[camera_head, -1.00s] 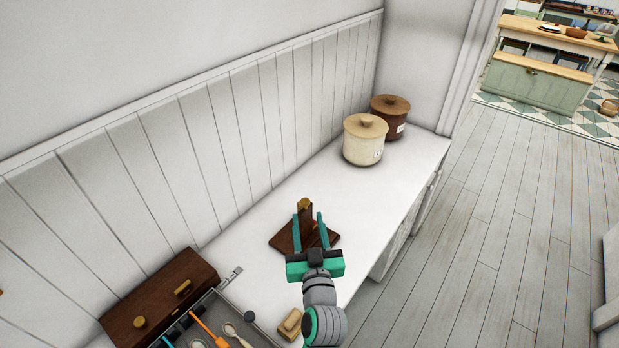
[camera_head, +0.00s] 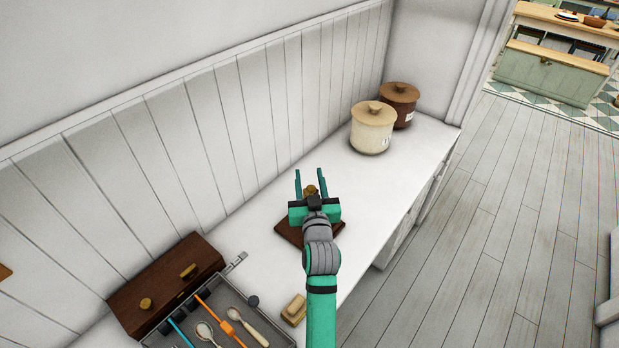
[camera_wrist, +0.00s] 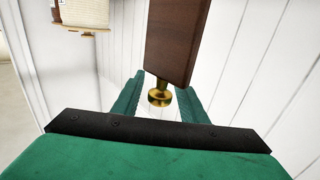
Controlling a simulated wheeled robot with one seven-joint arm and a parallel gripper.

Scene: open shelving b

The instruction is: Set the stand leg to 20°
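The stand is dark brown wood, with a flat base (camera_head: 290,232) on the white counter, mostly hidden under my gripper in the head view. A brass knob (camera_head: 310,190) shows just beyond the gripper's palm. In the wrist view a brown wooden panel (camera_wrist: 175,45) hangs down with the brass knob (camera_wrist: 160,95) at its lower end. I cannot read the leg's angle. My gripper (camera_head: 311,172) is open, its two teal fingers apart. In the wrist view the knob appears between the fingers (camera_wrist: 158,100), with gaps on both sides, and nothing is visibly gripped.
Two lidded canisters, cream (camera_head: 372,130) and brown (camera_head: 400,105), stand at the counter's far end. A grey utensil tray (camera_head: 262,318), a dark wooden box (camera_head: 165,285) and a small wooden block (camera_head: 294,310) lie at the near left. The panelled wall borders the counter.

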